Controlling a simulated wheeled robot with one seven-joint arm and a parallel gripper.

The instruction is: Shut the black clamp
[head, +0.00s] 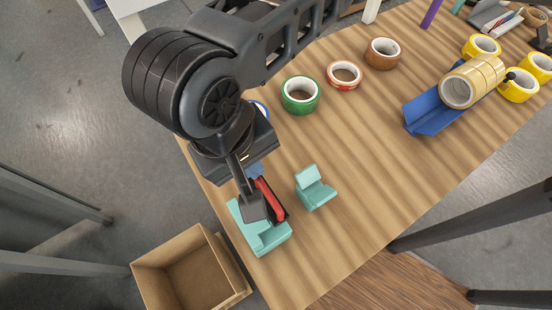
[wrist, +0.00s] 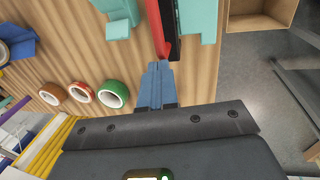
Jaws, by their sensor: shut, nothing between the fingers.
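The black clamp (head: 278,193) with a red part (head: 268,198) is on a teal base (head: 265,238) near the table's front left edge. In the wrist view, the black clamp (wrist: 173,35) and red part run down toward my fingertips. My gripper (head: 256,171) is shut and empty; its blue-grey fingers also show in the wrist view (wrist: 157,78). Its tips are by the near end of the red part; I cannot tell whether they touch. My arm hides part of the clamp in the head view, and how far it is open is unclear.
A second teal piece (head: 315,188) stands right of the clamp. Green (head: 300,95), red (head: 344,75) and brown (head: 384,53) tape rolls lie farther back. A blue holder (head: 428,116) is at right. An open cardboard box (head: 160,263) is below the table edge.

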